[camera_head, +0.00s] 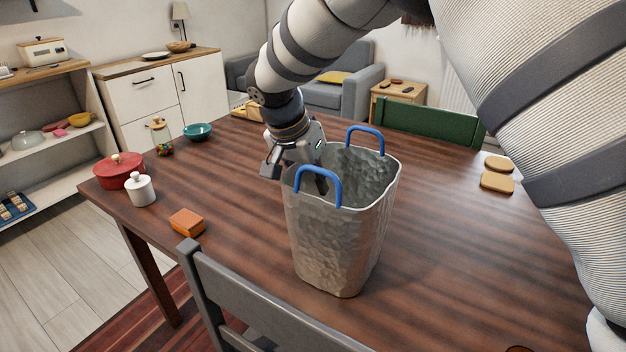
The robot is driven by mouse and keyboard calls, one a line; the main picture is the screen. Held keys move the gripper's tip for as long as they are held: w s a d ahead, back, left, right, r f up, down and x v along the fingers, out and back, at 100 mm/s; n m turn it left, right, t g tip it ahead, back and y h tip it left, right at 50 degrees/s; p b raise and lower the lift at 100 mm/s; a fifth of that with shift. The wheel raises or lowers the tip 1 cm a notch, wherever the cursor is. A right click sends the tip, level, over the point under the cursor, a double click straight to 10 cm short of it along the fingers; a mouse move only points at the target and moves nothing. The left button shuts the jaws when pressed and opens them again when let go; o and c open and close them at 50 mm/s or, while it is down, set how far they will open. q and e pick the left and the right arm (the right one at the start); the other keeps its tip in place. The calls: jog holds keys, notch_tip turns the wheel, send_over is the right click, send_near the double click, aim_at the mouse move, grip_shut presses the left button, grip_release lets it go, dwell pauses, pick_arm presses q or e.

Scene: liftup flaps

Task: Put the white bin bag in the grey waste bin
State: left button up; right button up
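The grey waste bin (335,245) stands upright on the wooden table, with a blue handle on each of two sides. My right gripper (296,178) comes down from above at the bin's left rim, beside the near blue handle (318,173). Its fingers look spread apart, one outside the bin on the left and the other at or just inside the opening. I cannot tell whether it touches the rim. I see no white bin bag in this view; the bin's lower inside is hidden. My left gripper is not in view.
On the table (450,250) are an orange sponge (187,222), a white jar (140,189), a red pot (119,170), a glass jar (161,137), a teal bowl (197,131) and tan coasters (497,182). A grey chair (255,310) stands in front, a green chair (430,124) behind.

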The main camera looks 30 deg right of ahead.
jog(key=shift+r, duration=0.3)
jog(key=v, duration=1.1)
jog(key=shift+o, duration=0.2)
jog(key=shift+a+r, duration=0.1)
jog(key=shift+a, duration=0.3)
jog(key=x, duration=1.1)
jog(key=shift+d, duration=0.25)
jog(key=shift+f, duration=0.3)
